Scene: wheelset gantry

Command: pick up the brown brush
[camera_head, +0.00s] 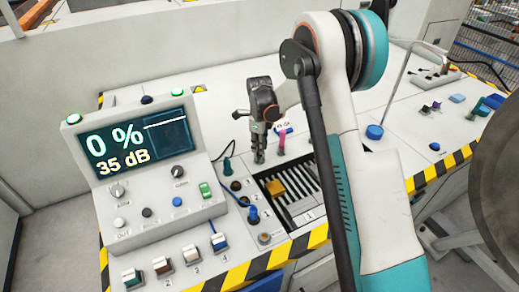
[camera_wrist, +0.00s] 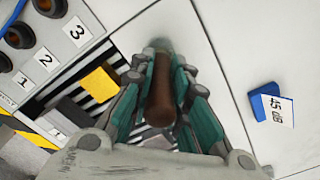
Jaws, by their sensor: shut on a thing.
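The brown brush shows in the wrist view as a brown cylinder (camera_wrist: 161,95) standing between my teal-padded fingers. My gripper (camera_head: 259,155) is shut on it, above the white console top just behind the striped slot. It also shows in the wrist view (camera_wrist: 163,62), with a finger on each side of the brush. The brush's lower end is hidden, so I cannot tell if it touches the surface. In the head view my fingers hide most of the brush.
A yellow block (camera_head: 275,187) lies on the black-and-white striped slot (camera_head: 298,205). A control box with a screen (camera_head: 138,144) stands left.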

